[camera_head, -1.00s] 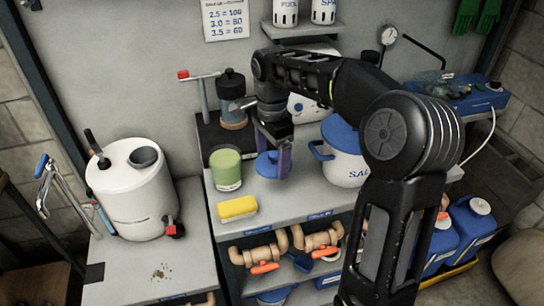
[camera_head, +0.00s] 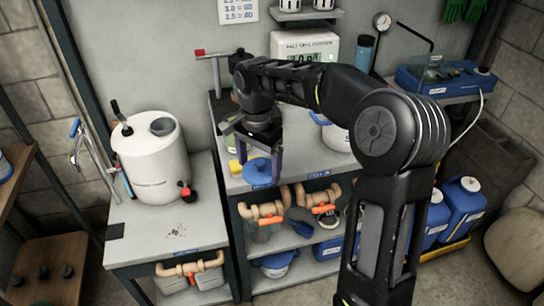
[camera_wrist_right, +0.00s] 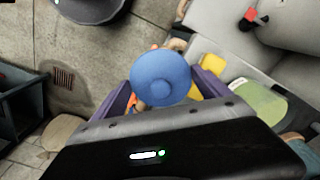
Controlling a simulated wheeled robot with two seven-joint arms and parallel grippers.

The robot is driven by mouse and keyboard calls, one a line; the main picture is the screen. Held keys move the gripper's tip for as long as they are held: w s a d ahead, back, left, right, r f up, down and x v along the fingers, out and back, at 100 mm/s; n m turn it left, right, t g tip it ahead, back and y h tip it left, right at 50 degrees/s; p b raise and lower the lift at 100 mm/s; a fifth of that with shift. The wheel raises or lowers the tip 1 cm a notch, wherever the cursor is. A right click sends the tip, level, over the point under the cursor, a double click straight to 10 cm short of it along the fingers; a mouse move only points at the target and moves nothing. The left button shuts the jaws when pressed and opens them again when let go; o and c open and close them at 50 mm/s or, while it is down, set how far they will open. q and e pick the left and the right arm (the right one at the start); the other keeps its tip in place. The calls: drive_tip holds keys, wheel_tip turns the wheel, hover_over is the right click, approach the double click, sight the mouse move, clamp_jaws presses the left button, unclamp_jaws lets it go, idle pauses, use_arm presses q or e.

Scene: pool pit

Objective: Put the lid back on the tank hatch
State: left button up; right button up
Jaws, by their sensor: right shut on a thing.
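The white tank (camera_head: 155,170) stands on the left bench with a round, dark grey hatch opening (camera_head: 162,127) on its top, uncovered. The blue round lid (camera_head: 258,173), with a small knob in its middle, is in my right gripper (camera_head: 260,163). The purple fingers are shut on it, one at each side. In the right wrist view the lid (camera_wrist_right: 160,78) sits between the fingers. The lid is held at the front edge of the middle counter, to the right of the tank and apart from it. My left gripper is not in view.
Orange-handled pipes (camera_head: 268,210) sit below. A black handle (camera_head: 120,114) rises beside the hatch, and a red tap (camera_head: 186,191) juts from the tank. The left bench front is mostly clear.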

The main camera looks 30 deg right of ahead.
drive_tip(key=w+a+f+n, duration=0.2)
drive_tip(key=a+f+n, duration=0.5)
drive_tip(key=a+n, duration=0.6)
drive_tip(key=shift+w+n, duration=0.15)
drive_tip(key=shift+n, duration=0.45)
drive_tip(key=shift+d, duration=0.1)
